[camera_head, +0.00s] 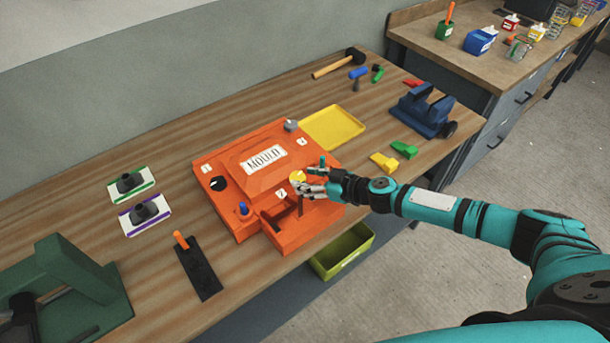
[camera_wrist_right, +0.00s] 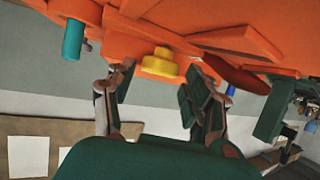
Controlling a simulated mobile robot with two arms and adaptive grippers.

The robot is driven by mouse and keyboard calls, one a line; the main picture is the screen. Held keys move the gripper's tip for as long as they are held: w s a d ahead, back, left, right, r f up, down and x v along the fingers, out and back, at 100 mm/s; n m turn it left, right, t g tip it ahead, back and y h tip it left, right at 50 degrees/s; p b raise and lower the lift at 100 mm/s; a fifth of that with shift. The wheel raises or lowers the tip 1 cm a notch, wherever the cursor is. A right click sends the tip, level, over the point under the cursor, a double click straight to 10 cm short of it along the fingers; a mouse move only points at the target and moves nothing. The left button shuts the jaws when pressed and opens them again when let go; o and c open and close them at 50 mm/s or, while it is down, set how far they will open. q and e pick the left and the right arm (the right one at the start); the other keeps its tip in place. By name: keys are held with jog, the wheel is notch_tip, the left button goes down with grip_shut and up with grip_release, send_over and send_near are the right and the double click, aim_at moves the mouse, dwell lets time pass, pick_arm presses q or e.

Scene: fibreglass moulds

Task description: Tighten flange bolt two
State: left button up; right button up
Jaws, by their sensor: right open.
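The orange mould (camera_head: 232,161) with a "MOULD" label lies on the wooden bench. A yellow round bolt head (camera_head: 297,176) sits on its right side. In the right wrist view the yellow bolt (camera_wrist_right: 159,62) stands out from the orange surface, ahead of and between my finger tips. My right gripper (camera_head: 312,187) is open at the yellow bolt, with its fingers apart and nothing clamped. A black knob (camera_head: 217,183) and a grey one (camera_head: 291,125) sit on the flange beside small white number tags. I cannot read every number. My left gripper is out of view.
A blue peg (camera_head: 243,208) stands at the mould's front. A yellow tray (camera_head: 334,127), a blue vice (camera_head: 424,110) and green and yellow blocks (camera_head: 384,162) lie to the right. A green bin (camera_head: 343,250) is below the bench edge.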

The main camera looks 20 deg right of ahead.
jog(key=shift+w+a+f, duration=0.2)
jog(key=shift+w+a, duration=0.15)
